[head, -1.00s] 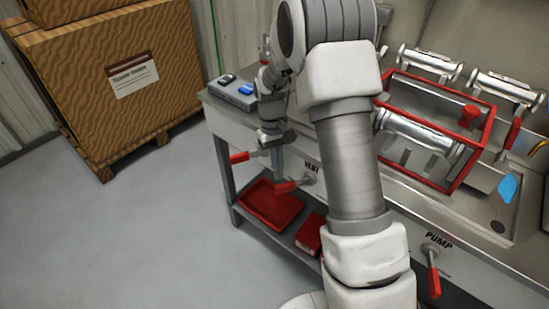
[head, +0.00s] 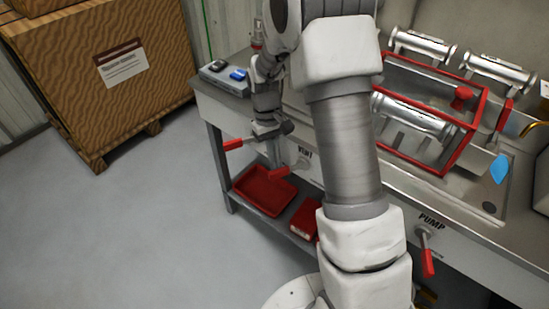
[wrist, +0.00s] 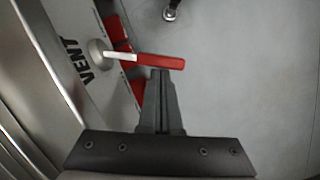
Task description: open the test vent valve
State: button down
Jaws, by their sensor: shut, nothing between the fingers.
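The vent valve is a lever with a red grip (head: 283,171) on the bench front below the word VENT. In the wrist view its red grip (wrist: 160,61) sticks out sideways from a round metal hub (wrist: 98,52). My gripper (head: 275,165) points down next to this lever in the head view. In the wrist view my gripper (wrist: 160,72) is shut and empty, its tips right beside the red grip. I cannot tell whether they touch it.
Another red-handled lever (head: 233,144) is to the left, and a PUMP lever (head: 428,258) hangs down at the right. A red tray (head: 264,190) and a red box (head: 304,219) sit on the lower shelf. A crate (head: 120,70) stands at the left; the floor before it is clear.

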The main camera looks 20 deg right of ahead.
aim_at(278, 169)
jog(key=shift+s+a+n, duration=0.1)
jog(key=shift+s+n, duration=0.2)
jog(key=shift+n, duration=0.2)
jog(key=s+n+p, duration=0.1)
jog(key=n, duration=0.1)
jog(key=s+n+h+p, duration=0.1)
jog(key=n, duration=0.1)
jog(key=shift+s+r+t, duration=0.1)
jog(key=shift+s+t, duration=0.2)
jog(key=shift+s, duration=0.05)
jog(key=s+n, duration=0.1)
jog(key=s+d+n+p, duration=0.1)
jog(key=n, duration=0.1)
jog(key=shift+t+h, duration=0.3)
jog(key=shift+s+d+n+p, duration=0.15)
jog(key=shift+s+d+n, duration=0.2)
jog(key=shift+n, duration=0.4)
jog(key=shift+s+d+n+p, duration=0.2)
jog(key=shift+s+n, duration=0.1)
jog(key=shift+n, duration=0.45)
jog(key=shift+t, duration=0.3)
